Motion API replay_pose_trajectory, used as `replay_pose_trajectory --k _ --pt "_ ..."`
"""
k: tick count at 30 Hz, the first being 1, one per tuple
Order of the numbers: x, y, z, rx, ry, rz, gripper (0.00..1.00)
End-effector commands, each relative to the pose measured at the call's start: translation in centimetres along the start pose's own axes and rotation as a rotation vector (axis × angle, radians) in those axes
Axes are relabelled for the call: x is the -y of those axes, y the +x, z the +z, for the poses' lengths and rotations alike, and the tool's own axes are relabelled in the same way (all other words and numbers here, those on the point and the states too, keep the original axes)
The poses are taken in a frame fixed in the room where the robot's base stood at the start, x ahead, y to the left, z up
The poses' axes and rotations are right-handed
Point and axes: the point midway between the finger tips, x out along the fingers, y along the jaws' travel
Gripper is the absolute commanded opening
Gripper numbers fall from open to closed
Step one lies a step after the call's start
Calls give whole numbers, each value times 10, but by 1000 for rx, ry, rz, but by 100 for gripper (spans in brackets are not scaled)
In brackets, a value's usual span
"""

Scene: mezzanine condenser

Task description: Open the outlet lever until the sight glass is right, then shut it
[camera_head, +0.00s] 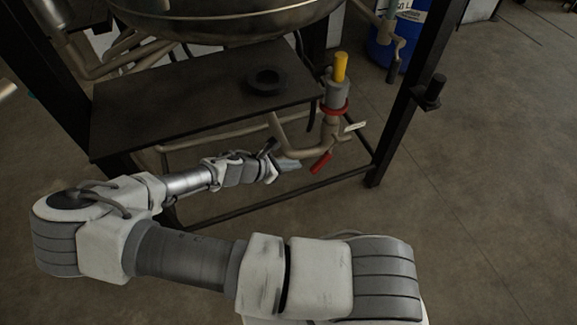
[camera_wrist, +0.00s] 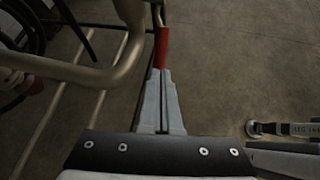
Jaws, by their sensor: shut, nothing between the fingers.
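A red-handled lever (camera_head: 321,163) hangs at a slant below the pipework under the vessel, and I take it as the outlet lever. It also shows in the wrist view (camera_wrist: 162,48), just beyond my fingertips. My gripper (camera_head: 297,164) is shut and empty, with its tips just left of the lever. In the wrist view its two grey fingers (camera_wrist: 160,74) lie together, and their tips seem to meet or overlap the lever's near end; I cannot tell if they touch. I cannot make out a sight glass with certainty.
A yellow-topped valve (camera_head: 340,68) with a red collar stands on the pipe above the lever. A dark shelf (camera_head: 190,100) and frame leg (camera_head: 405,110) surround it. A blue drum (camera_head: 386,45) stands behind.

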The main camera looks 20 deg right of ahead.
Motion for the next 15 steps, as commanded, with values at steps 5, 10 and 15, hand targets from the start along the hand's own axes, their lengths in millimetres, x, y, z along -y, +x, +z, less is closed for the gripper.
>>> replay_pose_trajectory --k 5,10,15 --pt "1 44 -3 2 2 -3 0" --pt "1 73 -3 2 2 -2 0" --pt "0 88 -1 1 1 -1 0"
